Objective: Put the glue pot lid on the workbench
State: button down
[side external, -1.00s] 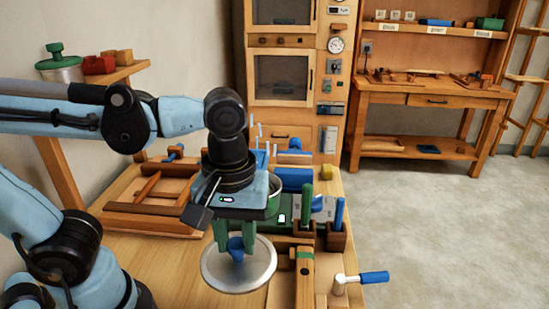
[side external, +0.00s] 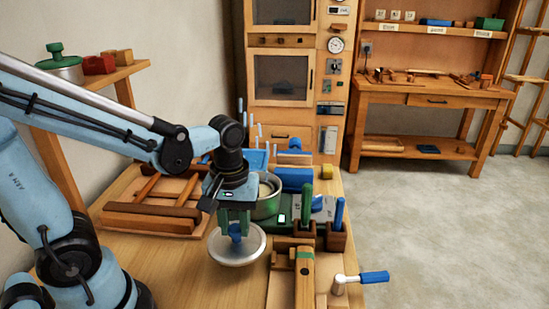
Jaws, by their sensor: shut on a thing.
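The glue pot lid is a round silver disc (side external: 236,252) with a blue knob. My gripper (side external: 236,228) points down with its green fingers shut on the knob. The lid is about level, over or on the front part of the wooden workbench (side external: 185,270); I cannot tell whether it touches the top. The glue pot (side external: 266,206) stands open just behind and right of the gripper, partly hidden by it, with pale contents showing.
A wooden frame (side external: 155,218) lies left of the lid. A wooden clamp-like piece (side external: 305,275) and a blue-handled crank (side external: 372,277) are at right. A tool holder (side external: 336,237) stands behind them. Bare benchtop shows left and in front of the lid.

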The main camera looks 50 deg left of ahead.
aim_at(235, 228)
jog(key=shift+f, duration=1.95)
jog(key=shift+f, duration=0.1)
jog(key=c, duration=0.8)
grip_release()
notch_tip(235, 228, up, 12)
jog(key=m+t, duration=0.1)
jog(key=m, duration=0.1)
jog(key=w+f+m+t, duration=0.1)
jog(key=m+t, duration=0.1)
jog(key=shift+a+f+t, duration=0.1)
jog(key=shift+f+t, duration=0.05)
jog(key=shift+t, duration=0.15)
jog(key=shift+w+f+m+t, duration=0.15)
jog(key=shift+m+t, duration=0.2)
jog(key=shift+m, duration=0.2)
jog(key=shift+w+f+m+t, duration=0.1)
jog(key=shift+m+t, duration=0.25)
jog(key=shift+m, duration=0.2)
jog(key=m+t, duration=0.1)
jog(key=w+m+t, duration=0.1)
jog(key=shift+a+m, duration=0.1)
jog(key=shift+m, duration=0.3)
